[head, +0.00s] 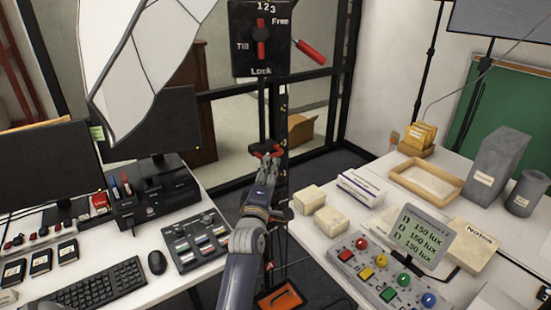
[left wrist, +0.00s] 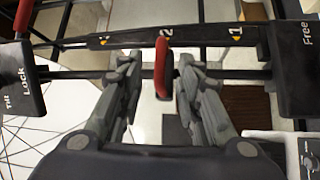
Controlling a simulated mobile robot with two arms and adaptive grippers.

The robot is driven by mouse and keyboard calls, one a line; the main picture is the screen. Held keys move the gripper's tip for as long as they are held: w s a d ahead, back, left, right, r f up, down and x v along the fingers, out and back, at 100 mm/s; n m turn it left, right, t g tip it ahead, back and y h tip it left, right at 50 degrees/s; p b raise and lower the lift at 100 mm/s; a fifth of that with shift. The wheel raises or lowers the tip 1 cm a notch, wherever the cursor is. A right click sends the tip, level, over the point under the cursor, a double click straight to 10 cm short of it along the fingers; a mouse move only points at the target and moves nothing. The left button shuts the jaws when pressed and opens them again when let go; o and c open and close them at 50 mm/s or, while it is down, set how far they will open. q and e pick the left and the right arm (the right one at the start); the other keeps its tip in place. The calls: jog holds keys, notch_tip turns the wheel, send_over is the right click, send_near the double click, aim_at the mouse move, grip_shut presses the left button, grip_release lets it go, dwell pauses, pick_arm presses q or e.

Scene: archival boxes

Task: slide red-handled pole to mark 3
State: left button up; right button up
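A red handle (left wrist: 162,68) of the pole stands upright in the left wrist view, just left of mark 2 on a dark scale bar (left wrist: 205,40). Mark 1 is to the right; a yellow pointer shows farther left, its number unreadable. My left gripper (left wrist: 160,72) is open, one finger on each side of the handle, with gaps visible. In the head view my left gripper (head: 266,160) is at the dark upright stand, by a red part (head: 267,151). The stand's black head panel (head: 260,38) reads 1 2 3, Free, Lock and Till. My right gripper is not visible.
A red-gripped lever (head: 311,52) sticks out right of the panel. A white softbox (head: 140,60) hangs at upper left. The left desk has monitors, a keyboard (head: 95,287) and a control box; the right table has white boxes and a button console (head: 385,272).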

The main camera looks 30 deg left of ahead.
aim_at(274, 154)
pick_arm(q)
jog(key=b+x, duration=0.2)
jog(key=x, duration=0.5)
jog(key=shift+f, duration=0.1)
grip_shut()
